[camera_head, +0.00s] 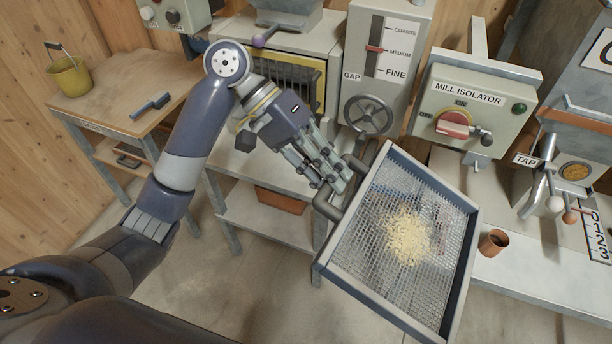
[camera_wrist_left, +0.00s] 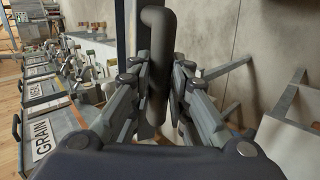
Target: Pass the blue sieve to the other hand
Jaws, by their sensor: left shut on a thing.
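The blue sieve (camera_head: 356,218) is a square, blue-grey frame with wire mesh, held in the air and tilted in the head view. A heap of pale grain (camera_head: 408,237) lies on its mesh. My left gripper (camera_head: 338,185) is shut on the sieve's dark bar handle at its left side. In the left wrist view the handle (camera_wrist_left: 157,65) stands upright between the fingers of the left gripper (camera_wrist_left: 156,100). My right gripper is in neither view.
A wooden table (camera_head: 120,105) with a yellow bucket (camera_head: 70,77) and a blue brush (camera_head: 151,105) stands at the left. The mill isolator box (camera_head: 470,95), handwheel (camera_head: 368,114) and tap (camera_head: 545,175) are behind the sieve. A brown cup (camera_head: 493,243) stands on the bench right of it.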

